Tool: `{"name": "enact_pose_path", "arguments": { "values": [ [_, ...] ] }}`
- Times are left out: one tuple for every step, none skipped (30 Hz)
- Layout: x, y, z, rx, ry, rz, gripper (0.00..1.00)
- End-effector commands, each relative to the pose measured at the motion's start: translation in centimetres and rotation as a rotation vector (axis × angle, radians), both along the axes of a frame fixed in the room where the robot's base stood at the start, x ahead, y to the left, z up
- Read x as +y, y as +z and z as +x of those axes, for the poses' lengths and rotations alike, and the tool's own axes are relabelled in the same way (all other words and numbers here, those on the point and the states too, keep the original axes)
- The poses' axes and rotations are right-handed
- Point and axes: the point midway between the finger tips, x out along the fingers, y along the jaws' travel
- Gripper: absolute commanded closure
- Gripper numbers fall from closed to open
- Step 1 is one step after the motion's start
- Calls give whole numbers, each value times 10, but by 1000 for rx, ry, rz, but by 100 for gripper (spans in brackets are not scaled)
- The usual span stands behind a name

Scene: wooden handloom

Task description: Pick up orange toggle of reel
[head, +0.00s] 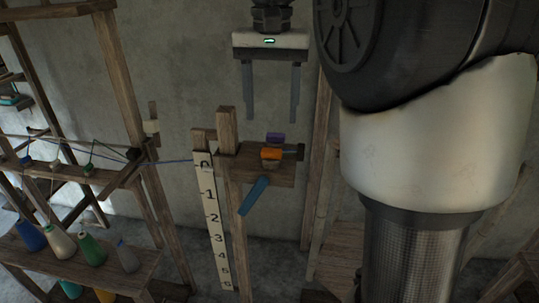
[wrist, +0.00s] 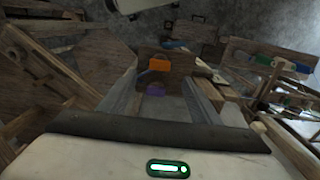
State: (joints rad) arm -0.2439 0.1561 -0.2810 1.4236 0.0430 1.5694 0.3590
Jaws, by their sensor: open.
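The orange toggle (head: 271,153) sits on a wooden reel block (head: 245,165) on a post, with a purple piece (head: 275,138) just behind it. In the wrist view the orange toggle (wrist: 159,64) shows between the finger lines, with the purple piece (wrist: 155,90) nearer to the gripper. My gripper (head: 272,120) points down above the reel, its two fingers apart and empty. In the head view the fingertips are a little higher than the toggle and do not touch it.
A blue handle (head: 254,195) hangs at the front of the reel block. A numbered ruler (head: 213,215) stands left of it. A wooden upright (head: 316,165) rises close on the right. Yarn cones (head: 92,248) stand on a shelf at lower left.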

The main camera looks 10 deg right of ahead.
Motion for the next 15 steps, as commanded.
{"name": "enact_pose_path", "arguments": {
  "values": [
    [0, -11, -1, 3, 0, 0, 42],
    [0, -17, -1, 2, 1, 0, 42],
    [0, -23, -1, 2, 1, 0, 42],
    [0, -27, -1, 1, 1, 0, 42],
    [0, -31, 0, 1, 1, 0, 42],
    [0, -35, 0, 0, 1, 0, 42],
    [0, -37, 0, 0, 1, 0, 42],
    [0, -39, 0, 0, 1, 0, 42],
    [0, -41, 0, -1, 1, 0, 42],
    [0, -42, 0, -1, 0, 0, 42],
    [0, -44, 0, 0, 0, 0, 42],
    [0, -47, 0, 0, 0, 0, 42],
    [0, -51, 0, 1, 0, 0, 42],
    [0, -55, -1, 2, 0, 0, 42],
    [-1, -61, -1, 2, 0, 0, 42]
  ]
}}
